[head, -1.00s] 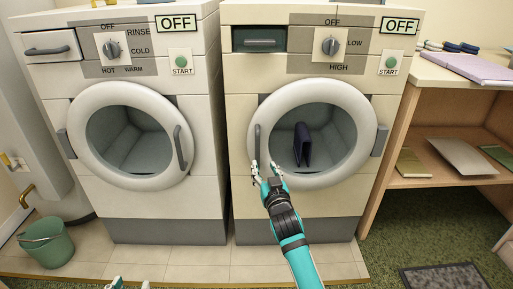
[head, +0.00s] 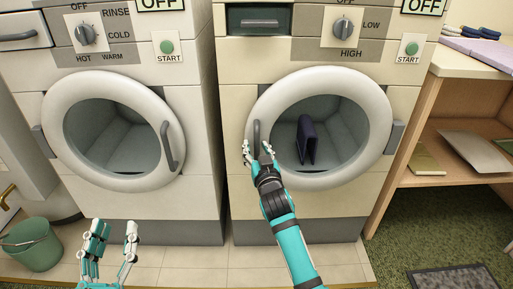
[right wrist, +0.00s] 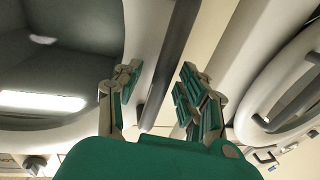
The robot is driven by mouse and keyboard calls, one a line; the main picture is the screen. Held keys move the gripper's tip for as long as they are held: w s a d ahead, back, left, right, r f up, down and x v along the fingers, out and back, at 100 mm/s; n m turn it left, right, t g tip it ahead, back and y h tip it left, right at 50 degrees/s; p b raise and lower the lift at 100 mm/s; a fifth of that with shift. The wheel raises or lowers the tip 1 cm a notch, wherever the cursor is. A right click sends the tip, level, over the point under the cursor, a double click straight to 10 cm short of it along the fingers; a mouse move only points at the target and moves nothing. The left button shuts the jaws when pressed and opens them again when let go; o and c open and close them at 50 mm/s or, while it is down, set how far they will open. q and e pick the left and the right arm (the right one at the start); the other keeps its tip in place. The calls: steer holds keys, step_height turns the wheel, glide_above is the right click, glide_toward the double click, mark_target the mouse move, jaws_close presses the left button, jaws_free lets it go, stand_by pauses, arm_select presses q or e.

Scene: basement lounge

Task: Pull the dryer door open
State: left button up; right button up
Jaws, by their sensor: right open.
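The dryer (head: 234,100) is the cream machine on the right, with a LOW/HIGH dial. Its round door (head: 376,90) is closed, and a dark folded cloth (head: 307,140) shows through the glass. The grey door handle (head: 257,132) is a vertical bar on the left of the door rim. My right gripper (head: 257,156) is open at the handle's lower part. In the right wrist view, the handle (right wrist: 173,60) runs between the spread fingers, with gaps visible beside it. My left gripper (head: 114,236) is open and empty, low in front of the left machine.
The washer (head: 205,105) stands close on the left, its round door (head: 58,120) closed. A green bucket (head: 32,248) is on the tiled floor at left. A wooden shelf unit (head: 440,120) stands right of the dryer. The floor before the dryer looks clear.

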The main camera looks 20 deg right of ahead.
jaws_close()
stand_by(0.7)
